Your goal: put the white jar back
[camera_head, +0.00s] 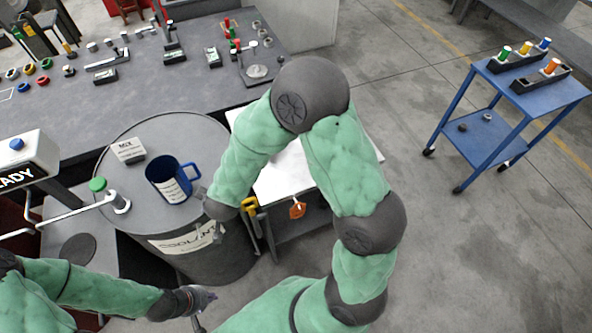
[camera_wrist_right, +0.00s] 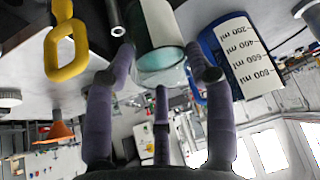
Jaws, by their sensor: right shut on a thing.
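My right gripper (camera_wrist_right: 165,75) is shut on a clear, greenish glass jar (camera_wrist_right: 160,62) with a white side, its round end towards the wrist camera. In the head view the right gripper (camera_head: 212,228) is beside the front right rim of the coolant barrel (camera_head: 185,262); the jar cannot be made out clearly there. A blue jug (camera_head: 168,182) with a white scale stands on the barrel top, just left of that hand; in the wrist view the jug (camera_wrist_right: 240,60) is beside the fingers. My left gripper (camera_head: 200,305) appears open and empty, low in the picture.
A dark workbench (camera_head: 140,95) lies behind. A blue cart (camera_head: 510,100) stands far right, with clear floor between.

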